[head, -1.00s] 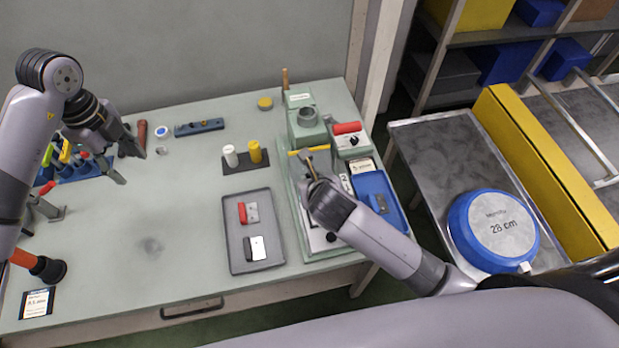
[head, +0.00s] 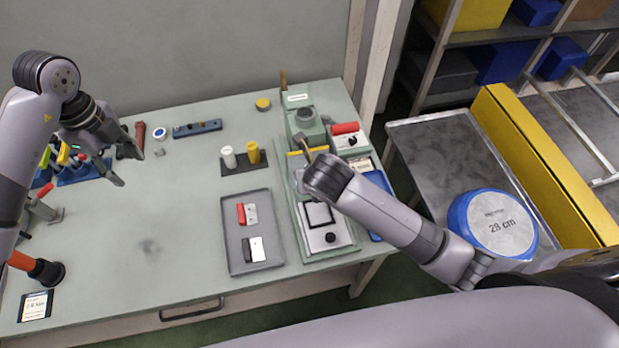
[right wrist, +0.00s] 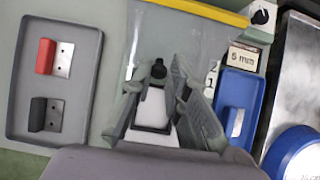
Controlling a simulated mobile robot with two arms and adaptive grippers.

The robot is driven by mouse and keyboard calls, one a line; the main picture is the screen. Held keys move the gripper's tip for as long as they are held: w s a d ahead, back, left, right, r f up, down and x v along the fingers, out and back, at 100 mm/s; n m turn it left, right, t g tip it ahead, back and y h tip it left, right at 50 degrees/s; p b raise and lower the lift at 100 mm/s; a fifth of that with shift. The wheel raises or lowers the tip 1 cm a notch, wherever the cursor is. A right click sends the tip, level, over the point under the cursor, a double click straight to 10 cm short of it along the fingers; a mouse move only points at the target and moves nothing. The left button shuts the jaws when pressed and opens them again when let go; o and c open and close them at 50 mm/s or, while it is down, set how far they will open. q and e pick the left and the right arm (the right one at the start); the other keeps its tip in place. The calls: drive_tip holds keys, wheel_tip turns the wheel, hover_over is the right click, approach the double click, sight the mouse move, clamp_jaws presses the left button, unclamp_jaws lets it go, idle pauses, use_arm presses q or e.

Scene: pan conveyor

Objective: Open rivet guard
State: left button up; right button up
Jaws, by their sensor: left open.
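The rivet guard appears to be the clear panel with a yellow bar (head: 308,150) along its far edge, over the green press fixture (head: 285,215). The bar also shows at the top of the right wrist view (right wrist: 205,12). My left gripper (head: 130,167) is open and empty above the left of the bench.
A grey tray (head: 232,262) with a red-handled and a black-handled part lies left of the fixture. A blue bin (right wrist: 236,82) and a "5 mm" label (right wrist: 243,57) are on its right. White and yellow cylinders (head: 254,153) stand behind the tray. The bench's middle left is clear.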

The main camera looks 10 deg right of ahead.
drive_tip(key=o, duration=0.4)
drive_tip(key=shift+f, duration=0.1)
drive_tip(key=shift+s, duration=0.1)
drive_tip(key=v, duration=1.2)
drive_tip(key=shift+c, duration=0.2)
